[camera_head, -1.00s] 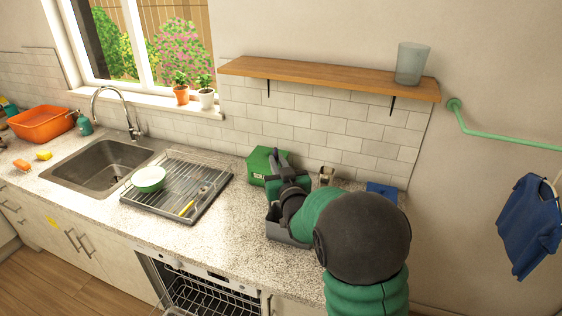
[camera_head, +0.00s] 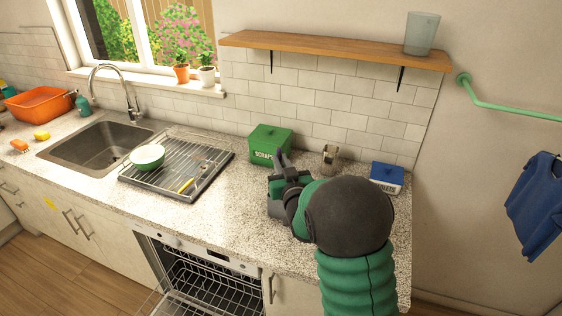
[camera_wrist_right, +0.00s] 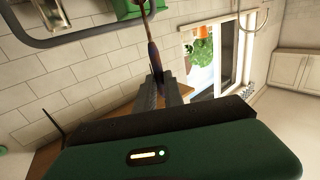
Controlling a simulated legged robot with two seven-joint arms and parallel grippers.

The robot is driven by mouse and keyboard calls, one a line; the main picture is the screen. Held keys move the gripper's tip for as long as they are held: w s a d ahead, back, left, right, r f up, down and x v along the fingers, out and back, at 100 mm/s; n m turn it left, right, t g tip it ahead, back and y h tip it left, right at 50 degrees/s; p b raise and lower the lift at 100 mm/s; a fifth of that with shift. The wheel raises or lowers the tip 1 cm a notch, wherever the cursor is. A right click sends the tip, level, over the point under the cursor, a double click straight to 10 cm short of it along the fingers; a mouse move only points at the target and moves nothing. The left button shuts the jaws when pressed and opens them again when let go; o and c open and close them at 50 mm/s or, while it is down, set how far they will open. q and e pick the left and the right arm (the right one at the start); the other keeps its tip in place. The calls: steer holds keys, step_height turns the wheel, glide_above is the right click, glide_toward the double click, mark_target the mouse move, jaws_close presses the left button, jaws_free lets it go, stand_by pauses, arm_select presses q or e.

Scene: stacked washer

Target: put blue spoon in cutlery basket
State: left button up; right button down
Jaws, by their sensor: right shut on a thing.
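My right gripper (camera_head: 279,172) is over the counter, in front of the green scraps box; its arm hides much of what lies below. In the right wrist view its fingers (camera_wrist_right: 160,88) are shut on a slim dark bluish-purple handle (camera_wrist_right: 154,56), which looks like the blue spoon. The spoon's far end runs out of the picture at the top. My left gripper is not in view.
A green scraps box (camera_head: 270,143), a metal-and-glass holder (camera_head: 329,158) and a blue-lidded box (camera_head: 387,178) stand along the wall. A drying rack (camera_head: 205,180) with a green bowl (camera_head: 147,156) is left. The dishwasher (camera_head: 195,270) is open below. A shelf (camera_head: 330,48) hangs above.

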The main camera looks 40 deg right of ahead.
steer(key=f+b, duration=0.4)
steer(key=f, duration=0.1)
steer(key=shift+d, duration=0.2)
steer(key=c, duration=1.4)
jaws_free()
steer(key=shift+d+f, duration=0.1)
steer(key=shift+d, duration=0.15)
steer(key=shift+o, duration=0.2)
steer(key=shift+a, duration=0.1)
